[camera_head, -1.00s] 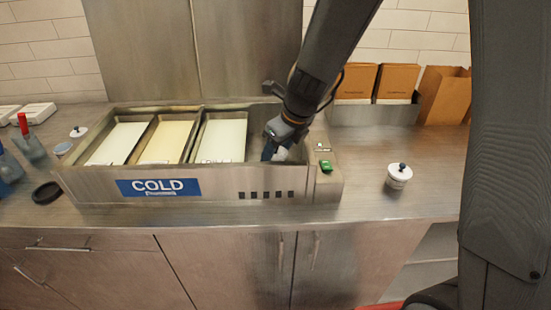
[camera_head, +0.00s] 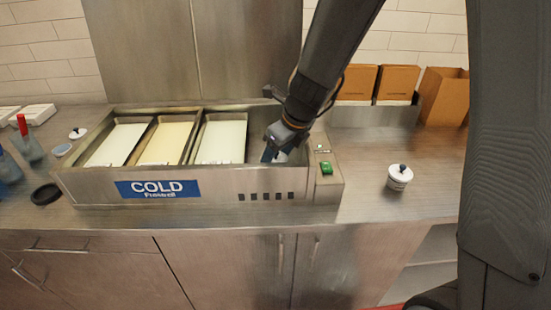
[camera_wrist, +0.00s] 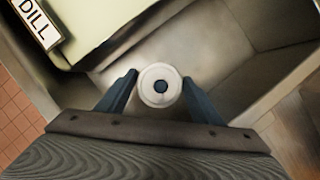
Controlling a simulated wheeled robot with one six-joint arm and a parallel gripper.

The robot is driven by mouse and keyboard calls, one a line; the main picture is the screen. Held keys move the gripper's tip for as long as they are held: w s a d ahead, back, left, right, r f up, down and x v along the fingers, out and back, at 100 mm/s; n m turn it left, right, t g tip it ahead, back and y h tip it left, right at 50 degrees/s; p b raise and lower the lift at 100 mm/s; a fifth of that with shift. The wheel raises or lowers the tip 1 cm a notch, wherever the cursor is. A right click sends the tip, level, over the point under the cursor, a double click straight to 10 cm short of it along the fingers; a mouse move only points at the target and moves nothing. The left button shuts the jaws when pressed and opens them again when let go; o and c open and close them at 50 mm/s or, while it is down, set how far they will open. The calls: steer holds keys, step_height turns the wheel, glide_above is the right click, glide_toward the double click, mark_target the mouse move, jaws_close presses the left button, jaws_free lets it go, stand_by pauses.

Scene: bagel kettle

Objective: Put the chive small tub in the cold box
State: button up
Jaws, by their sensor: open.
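The cold box (camera_head: 220,184) is a steel bin with a blue COLD sign on its front and three filled pans inside. My gripper (camera_head: 275,152) reaches down into the bare compartment at its right end. The fingers are apart, with a gap visible beside the tub. In the head view the tub is mostly hidden by my gripper. No flavour label on this tub is readable.
Another white tub with a dark knob (camera_head: 399,177) stands on the counter at the right. A green switch (camera_head: 326,168) sits on the box's right end. Paper bags (camera_head: 443,95) stand at the back right. Bottles (camera_head: 28,141) and a black ring (camera_head: 46,194) are at the left.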

steer(key=v, duration=1.1)
steer(key=shift+s+r+p, duration=0.15)
steer(key=shift+r+p, duration=0.05)
steer(key=shift+p, duration=0.2)
steer(key=shift+d, duration=0.1)
